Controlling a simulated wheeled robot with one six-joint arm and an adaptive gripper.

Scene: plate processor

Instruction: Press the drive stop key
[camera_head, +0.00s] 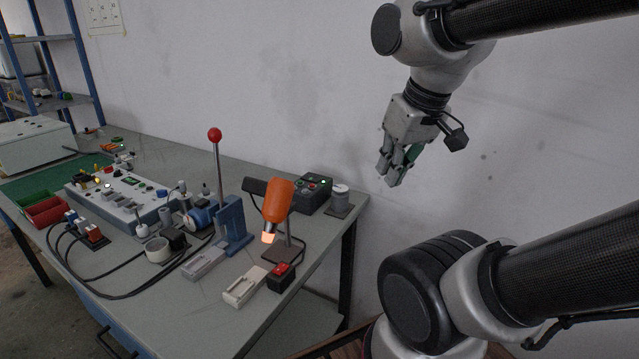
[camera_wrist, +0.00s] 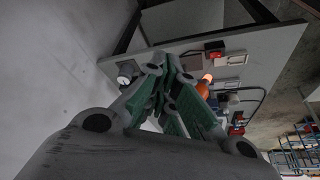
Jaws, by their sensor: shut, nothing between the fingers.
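A dark control box (camera_head: 308,207) with small red and green keys and a green light stands at the back right of the bench. A small black box with a red top (camera_head: 281,276) stands near the front edge; its red top also shows in the wrist view (camera_wrist: 215,54). I cannot read any labels, so I cannot tell which key is drive stop. My gripper (camera_head: 389,181) is shut and empty, in the air in front of the wall, right of and above the control box, apart from it. The fingertips also show in the wrist view (camera_wrist: 172,62).
An orange lamp (camera_head: 278,203) on a stand and a lever with a red ball (camera_head: 215,134) rise from the bench (camera_head: 190,309). A grey round-topped piece (camera_head: 340,199) stands at the right edge.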

